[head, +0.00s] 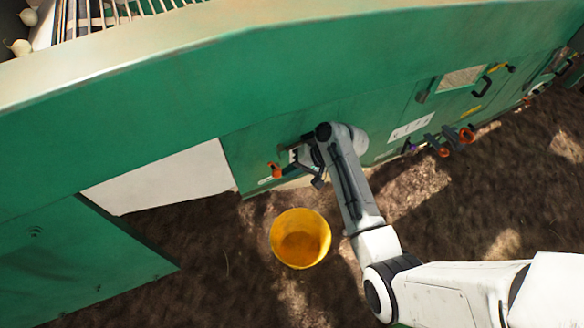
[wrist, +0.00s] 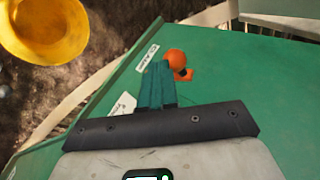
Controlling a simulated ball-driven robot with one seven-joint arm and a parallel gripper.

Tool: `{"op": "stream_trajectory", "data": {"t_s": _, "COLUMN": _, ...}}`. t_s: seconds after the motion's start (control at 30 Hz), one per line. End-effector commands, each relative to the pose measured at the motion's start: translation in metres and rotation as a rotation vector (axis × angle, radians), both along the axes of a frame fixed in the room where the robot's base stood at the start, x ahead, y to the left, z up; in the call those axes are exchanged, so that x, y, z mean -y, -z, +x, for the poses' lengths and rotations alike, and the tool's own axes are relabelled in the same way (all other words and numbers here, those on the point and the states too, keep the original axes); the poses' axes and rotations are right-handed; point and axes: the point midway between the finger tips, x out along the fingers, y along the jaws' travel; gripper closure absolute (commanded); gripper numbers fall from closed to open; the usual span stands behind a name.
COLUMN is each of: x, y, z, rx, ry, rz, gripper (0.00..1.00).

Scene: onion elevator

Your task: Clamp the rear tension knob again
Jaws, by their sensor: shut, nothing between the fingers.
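An orange knob (head: 275,170) sticks out low on the green machine side, left of my gripper (head: 300,159). In the wrist view the round orange knob (wrist: 175,59) shows just past my fingertips (wrist: 156,68), with a short orange tab beside it. A small white label (wrist: 147,57) lies next to it on the green panel. My gripper is shut and empty, with its fingers together. The fingertips overlap the knob's left edge in the picture; I cannot tell whether they touch it. I cannot tell whether the knob is clamped.
A yellow bucket (head: 300,238) stands on the soil below my gripper. More orange knobs (head: 443,151) and black handles (head: 484,87) sit along the machine to the right. A white panel (head: 165,180) is at the left.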

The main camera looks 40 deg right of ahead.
Motion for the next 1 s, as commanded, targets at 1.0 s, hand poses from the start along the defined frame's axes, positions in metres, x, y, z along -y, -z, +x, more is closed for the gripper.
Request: {"op": "stream_trajectory", "data": {"t_s": 1.0, "x": -0.056, "y": 0.015, "z": 0.016, "rx": -0.202, "ry": -0.008, "rz": -0.714, "gripper": 1.00}}
